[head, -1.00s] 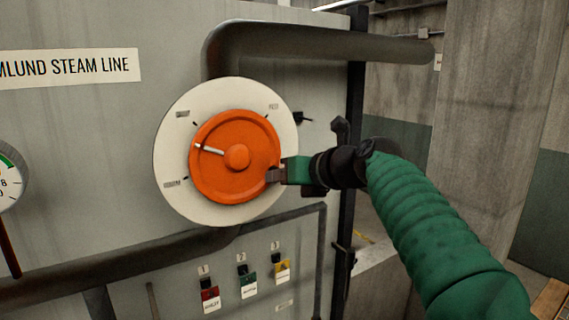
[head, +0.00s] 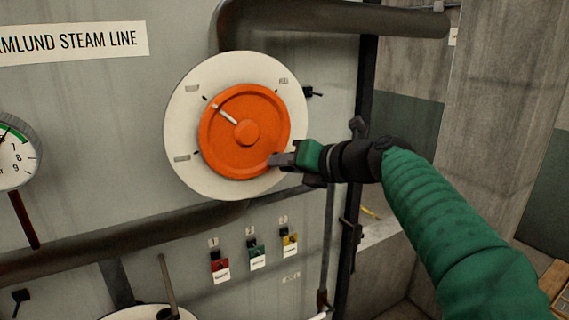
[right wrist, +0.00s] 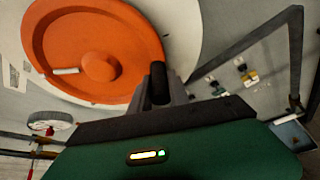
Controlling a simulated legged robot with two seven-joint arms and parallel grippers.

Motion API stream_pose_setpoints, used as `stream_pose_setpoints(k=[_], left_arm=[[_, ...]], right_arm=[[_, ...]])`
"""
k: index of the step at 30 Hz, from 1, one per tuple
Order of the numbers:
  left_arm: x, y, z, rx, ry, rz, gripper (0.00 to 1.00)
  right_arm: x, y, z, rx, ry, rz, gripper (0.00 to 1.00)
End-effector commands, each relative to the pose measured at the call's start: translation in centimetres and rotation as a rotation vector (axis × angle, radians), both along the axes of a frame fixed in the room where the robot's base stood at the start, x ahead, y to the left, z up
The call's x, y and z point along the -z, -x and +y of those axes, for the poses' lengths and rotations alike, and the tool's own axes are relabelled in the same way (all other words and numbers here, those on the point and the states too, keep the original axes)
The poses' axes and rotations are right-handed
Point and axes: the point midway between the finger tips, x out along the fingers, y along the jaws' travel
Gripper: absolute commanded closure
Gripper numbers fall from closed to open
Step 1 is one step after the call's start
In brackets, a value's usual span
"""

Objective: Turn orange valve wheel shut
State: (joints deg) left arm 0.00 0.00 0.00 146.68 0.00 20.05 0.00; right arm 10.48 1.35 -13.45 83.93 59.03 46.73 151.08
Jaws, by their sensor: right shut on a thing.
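The orange valve wheel (head: 240,155) sits on a round white dial plate (head: 183,120) on the grey panel. Its white pointer mark slants to the upper left of the hub. My right gripper (head: 277,160) is shut on the wheel's rim at the lower right. In the right wrist view the wheel (right wrist: 60,40) fills the upper left, and the dark fingers (right wrist: 158,85) are at its rim. The exact finger contact is partly hidden. My left gripper is not in view.
A pressure gauge (head: 12,160) is at the left edge. Thick pipes (head: 340,18) run above and below the wheel. Several small tagged fittings, including a red one (head: 220,268), are below. A concrete pillar (head: 490,110) stands at right.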

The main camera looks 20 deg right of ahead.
Motion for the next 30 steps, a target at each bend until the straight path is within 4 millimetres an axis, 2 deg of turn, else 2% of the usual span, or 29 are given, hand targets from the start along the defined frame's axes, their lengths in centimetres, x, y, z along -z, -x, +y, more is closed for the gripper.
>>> stream_pose_setpoints(k=[3,4,8,17,20,23,30], left_arm=[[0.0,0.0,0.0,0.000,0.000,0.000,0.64],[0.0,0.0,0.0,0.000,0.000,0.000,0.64],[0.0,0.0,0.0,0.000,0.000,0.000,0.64],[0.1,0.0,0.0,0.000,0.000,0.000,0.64],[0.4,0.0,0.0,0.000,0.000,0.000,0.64],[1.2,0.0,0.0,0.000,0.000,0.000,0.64],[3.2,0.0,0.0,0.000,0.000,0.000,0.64]], right_arm=[[0.3,0.0,0.0,-0.001,-0.001,0.007,1.00],[0.3,0.0,0.0,-0.001,-0.001,0.007,0.74],[0.3,0.0,0.0,-0.002,0.000,0.005,0.57],[0.1,0.1,0.0,0.000,0.001,0.001,0.57],[-0.1,0.8,-0.3,0.000,0.001,-0.001,0.57],[-0.6,2.6,-0.8,0.001,0.003,-0.003,0.57],[-2.7,8.9,-2.9,0.004,0.003,-0.002,0.57]])
